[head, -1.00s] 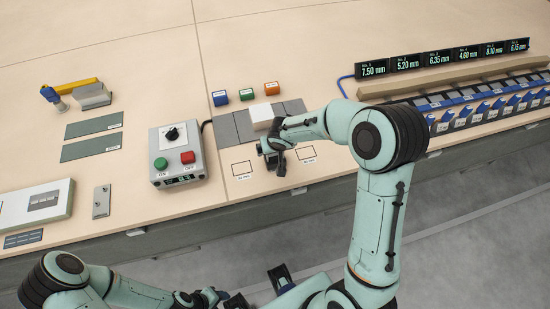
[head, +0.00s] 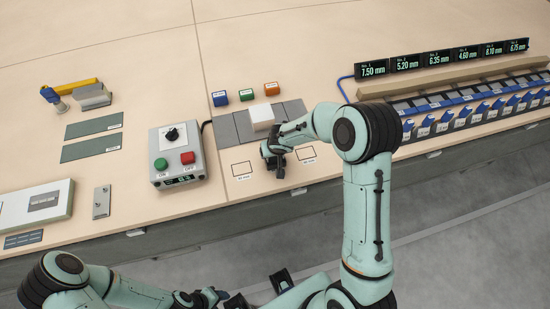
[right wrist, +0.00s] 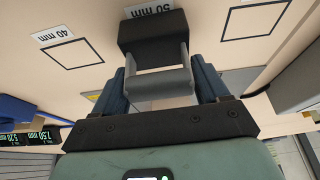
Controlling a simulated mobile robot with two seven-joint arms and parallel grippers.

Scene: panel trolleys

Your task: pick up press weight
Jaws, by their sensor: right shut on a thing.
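The press weight (right wrist: 148,32) is a dark block with a grey U-shaped handle, seen in the right wrist view. My right gripper (right wrist: 161,84) is shut on its handle, with a blue finger on either side. The block partly hides the "50 mm" label; I cannot tell whether it touches the table. In the head view my right gripper (head: 273,158) is over the front of the table among the outlined squares, with the weight small and dark below it. My left gripper (head: 212,298) is low at the bottom edge, and its jaws are unclear.
A control box (head: 177,154) with green and red buttons stands left of the right gripper. A white block (head: 261,117) lies on grey plates just behind it. Blue, green and orange blocks stand farther back. A rack of blue-fronted items (head: 470,112) is to the right.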

